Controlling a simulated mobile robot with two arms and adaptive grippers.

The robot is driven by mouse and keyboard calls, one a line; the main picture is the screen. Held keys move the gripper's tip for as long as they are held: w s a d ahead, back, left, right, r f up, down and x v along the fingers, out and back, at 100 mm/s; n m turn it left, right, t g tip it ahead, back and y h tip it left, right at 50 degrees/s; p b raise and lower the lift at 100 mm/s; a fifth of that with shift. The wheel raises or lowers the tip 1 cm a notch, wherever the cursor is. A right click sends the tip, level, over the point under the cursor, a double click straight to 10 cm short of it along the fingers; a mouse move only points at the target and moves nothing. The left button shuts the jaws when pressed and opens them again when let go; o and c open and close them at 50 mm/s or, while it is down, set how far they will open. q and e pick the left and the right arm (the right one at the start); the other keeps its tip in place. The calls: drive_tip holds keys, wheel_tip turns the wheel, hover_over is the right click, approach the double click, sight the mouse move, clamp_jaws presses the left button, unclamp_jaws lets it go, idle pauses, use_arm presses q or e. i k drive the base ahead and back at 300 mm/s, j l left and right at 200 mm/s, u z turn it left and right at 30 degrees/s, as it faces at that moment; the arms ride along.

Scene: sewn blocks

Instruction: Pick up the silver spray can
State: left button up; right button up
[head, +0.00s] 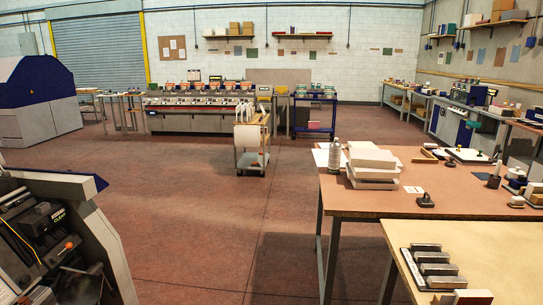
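A silver-grey can or bottle (335,154) stands upright on the brown-topped table (362,204) at the right of the head view, near that table's left edge. It has a narrower pale top, and its label is too small to read. It stands just left of a stack of white paper blocks (372,158), which is close beside it. Neither of my grippers shows in this view.
A pale wooden table (500,255) with several dark metal blocks stands at the front right. A machine (60,235) fills the lower left. A white trolley (252,145) stands mid-room. The floor (200,215) between the machine and the tables is clear.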

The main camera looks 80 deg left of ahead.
sight(335, 148)
drive_tip(key=u, duration=2.3)
drive_tip(key=i+j, duration=0.1)
drive_tip(key=i+z, duration=0.05)
